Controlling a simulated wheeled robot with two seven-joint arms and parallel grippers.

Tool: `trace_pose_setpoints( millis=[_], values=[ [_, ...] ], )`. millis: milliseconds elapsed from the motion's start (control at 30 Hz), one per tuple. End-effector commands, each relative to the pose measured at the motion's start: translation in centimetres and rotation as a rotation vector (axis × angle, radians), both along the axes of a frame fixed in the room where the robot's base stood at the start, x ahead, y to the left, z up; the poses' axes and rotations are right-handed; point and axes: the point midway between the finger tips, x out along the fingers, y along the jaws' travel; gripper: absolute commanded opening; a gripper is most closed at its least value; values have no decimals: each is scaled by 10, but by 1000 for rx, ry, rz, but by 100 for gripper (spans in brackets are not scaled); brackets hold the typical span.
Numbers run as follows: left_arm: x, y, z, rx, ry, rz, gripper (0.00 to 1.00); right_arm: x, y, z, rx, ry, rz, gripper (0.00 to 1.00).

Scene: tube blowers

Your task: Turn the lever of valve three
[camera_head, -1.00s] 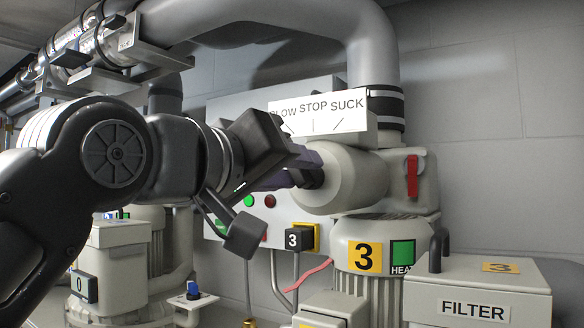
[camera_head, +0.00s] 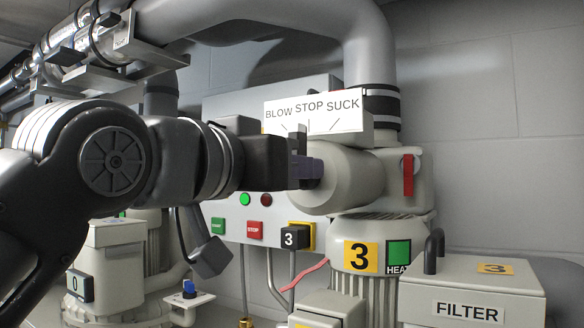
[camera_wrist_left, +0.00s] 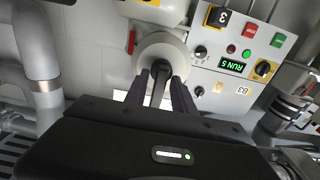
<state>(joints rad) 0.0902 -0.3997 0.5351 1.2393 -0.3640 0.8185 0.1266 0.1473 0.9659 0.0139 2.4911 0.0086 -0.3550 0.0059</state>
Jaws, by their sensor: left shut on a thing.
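Valve three is a grey cylindrical body (camera_head: 345,185) under a white sign (camera_head: 312,108) reading BLOW STOP SUCK, above the blower (camera_head: 385,235) labelled 3. My left gripper (camera_head: 308,170) is at the valve's left end, shut on its dark lever. In the left wrist view the lever (camera_wrist_left: 160,88) lies between my two fingers (camera_wrist_left: 161,92), in front of the round grey valve end (camera_wrist_left: 162,52). In the head view my gripper hides most of the lever. My right gripper is not in view.
A control panel (camera_head: 225,207) with green and red buttons and lamps is behind my left gripper. A red handle (camera_head: 408,175) is on the valve's right side. A FILTER box (camera_head: 470,290) stands at the lower right. Thick grey pipes (camera_head: 370,50) run overhead.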

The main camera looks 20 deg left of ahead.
Motion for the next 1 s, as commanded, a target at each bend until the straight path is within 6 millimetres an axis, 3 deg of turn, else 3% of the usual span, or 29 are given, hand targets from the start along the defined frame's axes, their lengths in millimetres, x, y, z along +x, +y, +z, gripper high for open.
trace_pose_setpoints(
  millis=[267, 300, 333, 667, 1000],
  values=[
    [0, 0, -1, 0, 2, 0, 0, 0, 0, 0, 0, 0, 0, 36],
    [0, 0, -1, -1, 2, 0, 34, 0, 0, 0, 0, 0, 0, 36],
    [0, 0, -1, -1, 2, 0, 36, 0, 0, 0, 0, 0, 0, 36],
    [-3, 0, -1, -1, 0, 0, 36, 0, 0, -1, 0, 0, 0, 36],
    [-49, 7, -2, -2, -3, 0, 36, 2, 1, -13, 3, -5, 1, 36]
  ],
)
